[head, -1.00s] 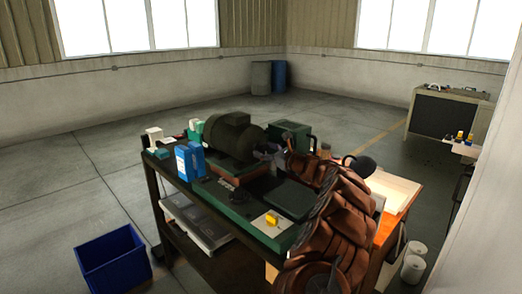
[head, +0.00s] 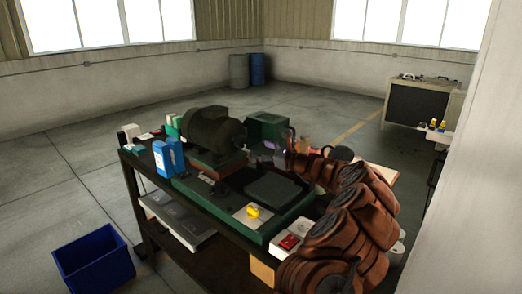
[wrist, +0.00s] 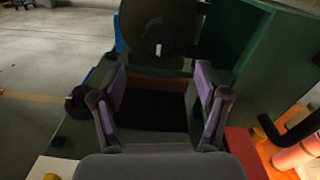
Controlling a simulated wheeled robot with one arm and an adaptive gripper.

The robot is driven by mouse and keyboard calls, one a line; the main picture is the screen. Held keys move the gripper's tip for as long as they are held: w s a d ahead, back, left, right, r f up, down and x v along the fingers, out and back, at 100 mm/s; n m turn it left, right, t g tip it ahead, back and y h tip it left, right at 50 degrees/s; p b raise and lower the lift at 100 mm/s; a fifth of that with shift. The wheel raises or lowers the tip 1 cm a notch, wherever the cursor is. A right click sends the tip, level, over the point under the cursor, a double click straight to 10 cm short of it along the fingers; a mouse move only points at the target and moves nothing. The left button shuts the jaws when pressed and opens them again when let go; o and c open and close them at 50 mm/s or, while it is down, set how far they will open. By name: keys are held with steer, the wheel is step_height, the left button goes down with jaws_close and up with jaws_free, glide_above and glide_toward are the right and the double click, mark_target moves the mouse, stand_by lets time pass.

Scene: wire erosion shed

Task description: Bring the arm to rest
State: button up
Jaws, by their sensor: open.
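My brown, jointed arm (head: 345,215) reaches over the right side of the workbench (head: 160,190). My gripper (head: 270,154) is above the bench, in front of a dark green motor-like machine (head: 212,132). In the wrist view my gripper (wrist: 160,88) has two purple-padded fingers spread wide apart with nothing between them. The round body of the machine (wrist: 160,30) shows beyond the fingertips. The arm partly hides the right end of the bench.
Blue bottles (head: 168,157) and small boxes stand on the bench's left end. A blue bin (head: 95,260) stands on the floor at left. A wall closes off the right; the floor behind is open.

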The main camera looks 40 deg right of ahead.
stand_by(0.3)
steer(key=a+r+n+g+y, duration=0.2)
steer(key=a+r+n+y, duration=0.15)
steer(key=a, duration=0.75)
steer(key=a+r+n+g+y, duration=0.25)
steer(key=a+n, duration=0.25)
steer(key=a, duration=0.6)
steer(key=s+a+r+n+g+y, duration=0.2)
steer(key=s+a+n+g, duration=0.4)
steer(key=a, duration=0.7)
steer(key=s+a+f+n+g+h, duration=0.2)
steer(key=s+a+f+n+g, duration=0.2)
steer(key=s+a+n, duration=0.65)
steer(key=s+f+n+g+h, duration=0.25)
steer(key=s+f, duration=0.25)
steer(key=s, duration=0.7)
steer(key=s+f+n+g+h, duration=0.1)
steer(key=s+f+h, duration=0.3)
steer(key=s, duration=0.7)
steer(key=s+d+f+n+g+h, duration=0.1)
steer(key=s+d+f+n+h, duration=0.2)
steer(key=s+d, duration=0.6)
steer(key=shift+s+d+f+h, duration=0.15)
steer(key=shift+s+f+h, duration=0.25)
steer(key=shift+s, duration=0.3)
